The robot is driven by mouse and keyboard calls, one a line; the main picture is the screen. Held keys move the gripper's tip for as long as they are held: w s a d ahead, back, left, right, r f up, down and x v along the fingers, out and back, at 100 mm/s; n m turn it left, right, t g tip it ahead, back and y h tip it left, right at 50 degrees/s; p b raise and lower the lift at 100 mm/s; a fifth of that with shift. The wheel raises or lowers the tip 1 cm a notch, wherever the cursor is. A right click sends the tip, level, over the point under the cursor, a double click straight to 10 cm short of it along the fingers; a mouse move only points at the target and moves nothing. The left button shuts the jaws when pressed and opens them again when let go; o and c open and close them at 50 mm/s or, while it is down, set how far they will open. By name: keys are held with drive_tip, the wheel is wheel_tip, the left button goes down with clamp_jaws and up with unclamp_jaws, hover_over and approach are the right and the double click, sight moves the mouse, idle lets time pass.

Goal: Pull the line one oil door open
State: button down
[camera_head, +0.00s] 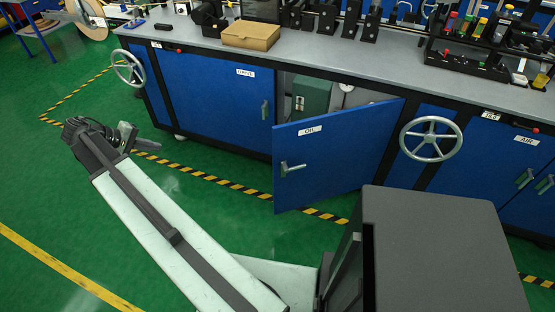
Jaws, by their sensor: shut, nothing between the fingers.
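The oil door (341,150) is a blue panel with a white "OIL" label (310,130) and a silver handle (292,168) near its left edge. It stands swung out from the long bench, hinged on its right side. Through the gap I see a green box (310,97) inside the cabinet. My gripper (128,134) is at the end of my arm to the left of the door. It is shut and empty, well apart from the handle, above the green floor.
The bench top (205,38) carries a cardboard box (250,35) and several black fixtures. Handwheels (431,139) and (127,68) stick out from the bench front. A closed blue door (215,95) is left of the opening. Green floor (60,170) is clear at left.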

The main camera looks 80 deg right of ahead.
sight(284, 134)
drive_tip(key=s+d+f+m+g+b, duration=0.25)
drive_tip(key=s+d+f+b, duration=0.25)
drive_tip(key=s+d+b, duration=0.25)
drive_tip(key=s+d+f+m+g+b, duration=0.25)
drive_tip(key=s+d+f+b, duration=0.3)
drive_tip(key=d, duration=0.35)
drive_tip(key=s+d+f+m+g+y+b, duration=0.1)
drive_tip(key=s+d+m+g+b, duration=0.15)
drive_tip(key=s+d+b, duration=0.45)
drive_tip(key=s+d+f+m+g+y+b, duration=0.1)
drive_tip(key=s+d+g+b, duration=0.3)
drive_tip(key=s, duration=0.5)
drive_tip(key=shift+s+a+r, duration=0.1)
drive_tip(key=shift+s+a, duration=0.2)
drive_tip(key=shift+s, duration=1.65)
drive_tip(key=shift+s+a+r, duration=0.15)
drive_tip(key=shift+s+a, duration=0.15)
drive_tip(key=shift+s, duration=1.7)
drive_tip(key=shift+s+a+r, duration=0.1)
drive_tip(key=shift+s+a, duration=0.2)
drive_tip(key=shift+s, duration=1.65)
